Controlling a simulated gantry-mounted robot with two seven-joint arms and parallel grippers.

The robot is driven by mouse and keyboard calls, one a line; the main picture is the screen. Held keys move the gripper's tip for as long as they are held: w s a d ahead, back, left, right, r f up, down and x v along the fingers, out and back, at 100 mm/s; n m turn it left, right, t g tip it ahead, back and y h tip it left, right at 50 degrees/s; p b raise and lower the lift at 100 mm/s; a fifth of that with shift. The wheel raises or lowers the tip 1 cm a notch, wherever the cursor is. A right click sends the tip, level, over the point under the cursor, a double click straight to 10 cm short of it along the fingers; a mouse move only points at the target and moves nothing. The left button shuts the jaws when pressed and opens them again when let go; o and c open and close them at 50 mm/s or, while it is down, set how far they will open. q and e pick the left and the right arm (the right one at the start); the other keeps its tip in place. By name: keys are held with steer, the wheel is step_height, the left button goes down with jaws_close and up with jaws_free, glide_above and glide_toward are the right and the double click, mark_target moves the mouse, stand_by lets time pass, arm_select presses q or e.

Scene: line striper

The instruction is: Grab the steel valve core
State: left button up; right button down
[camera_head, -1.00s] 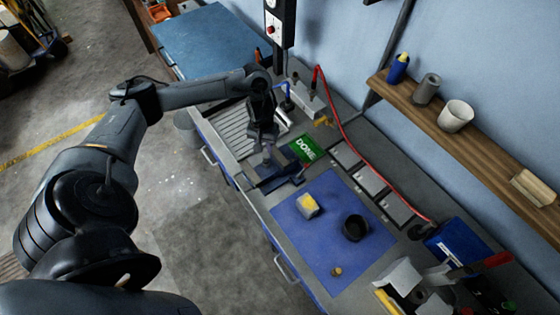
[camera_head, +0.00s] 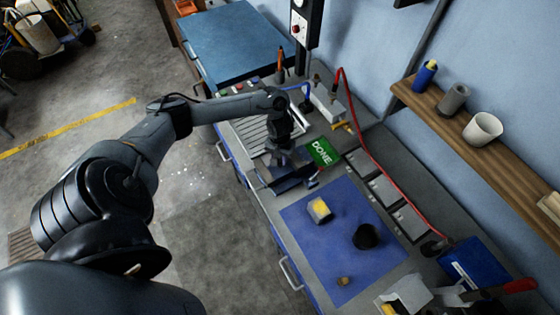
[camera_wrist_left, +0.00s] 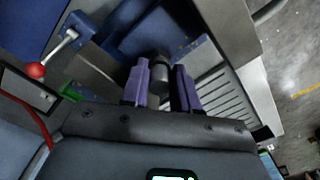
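My left gripper (camera_head: 277,158) reaches down over a dark blue vise-like fixture (camera_head: 288,183) on the bench. In the left wrist view the purple fingers of my left gripper (camera_wrist_left: 161,78) are apart. A short grey metal cylinder (camera_wrist_left: 160,70), which looks like the steel valve core, shows between and just beyond the fingertips. It sits by the blue fixture (camera_wrist_left: 120,32); whether the fingers touch it is unclear. In the head view the cylinder is hidden or too small to make out. My right gripper is not in view.
A red-knobbed lever (camera_wrist_left: 36,70) sticks out beside the fixture. A green DONE sign (camera_head: 323,151) lies close by. A blue mat (camera_head: 318,250) holds a yellow-and-grey block (camera_head: 319,210), a black cup (camera_head: 366,236) and a small brown piece. A red hose (camera_head: 352,120) runs behind.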

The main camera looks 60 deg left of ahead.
arm_select(q)
jaws_close()
steer(key=shift+r, duration=0.1)
